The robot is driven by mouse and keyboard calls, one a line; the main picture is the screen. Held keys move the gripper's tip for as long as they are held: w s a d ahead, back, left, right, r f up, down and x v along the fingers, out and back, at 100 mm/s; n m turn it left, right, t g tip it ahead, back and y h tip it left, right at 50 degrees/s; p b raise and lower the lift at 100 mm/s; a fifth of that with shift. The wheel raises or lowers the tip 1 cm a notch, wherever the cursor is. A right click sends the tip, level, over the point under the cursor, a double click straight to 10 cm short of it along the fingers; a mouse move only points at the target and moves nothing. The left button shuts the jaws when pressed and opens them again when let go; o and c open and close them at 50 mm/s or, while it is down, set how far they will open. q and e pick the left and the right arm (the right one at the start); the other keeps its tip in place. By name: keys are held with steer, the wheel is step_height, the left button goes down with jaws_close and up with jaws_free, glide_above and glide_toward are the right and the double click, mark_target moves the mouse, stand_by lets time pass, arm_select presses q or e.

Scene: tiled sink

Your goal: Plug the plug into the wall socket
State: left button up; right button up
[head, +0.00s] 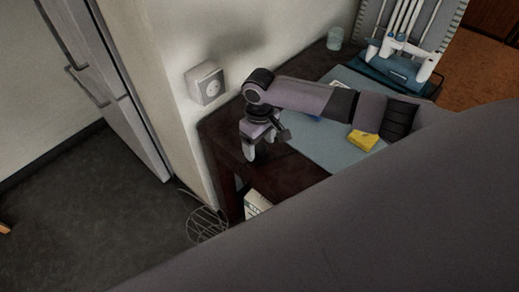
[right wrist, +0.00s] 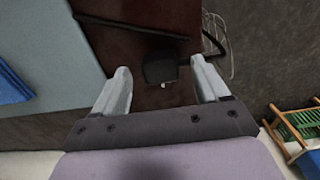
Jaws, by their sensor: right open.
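The white wall socket (head: 206,83) is on the pale wall in the head view, left of my right gripper (head: 260,146). This gripper is over the near left end of the dark wooden table, with its fingers pointing down. In the right wrist view its two fingers are spread apart. A small black block that looks like the plug (right wrist: 160,68) shows between the fingertips, with a small light tip. I cannot tell how far below the fingers it is. I cannot make out the plug clearly in the head view. My left gripper is not in view.
The dark table (head: 312,171) carries a blue-grey mat (head: 325,138), a yellow sponge (head: 363,140), a glass (head: 335,38) and a dish rack (head: 395,72). A wire basket (head: 207,225) stands on the floor. A white box (head: 257,203) sits under the table edge.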

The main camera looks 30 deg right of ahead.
mark_target(260, 147)
steer(key=shift+f, duration=0.9)
steer(key=c, duration=1)
steer(key=shift+r, duration=0.1)
step_height(260, 147, up, 20)
steer(key=shift+f+p, duration=0.1)
steer(key=shift+p, duration=0.5)
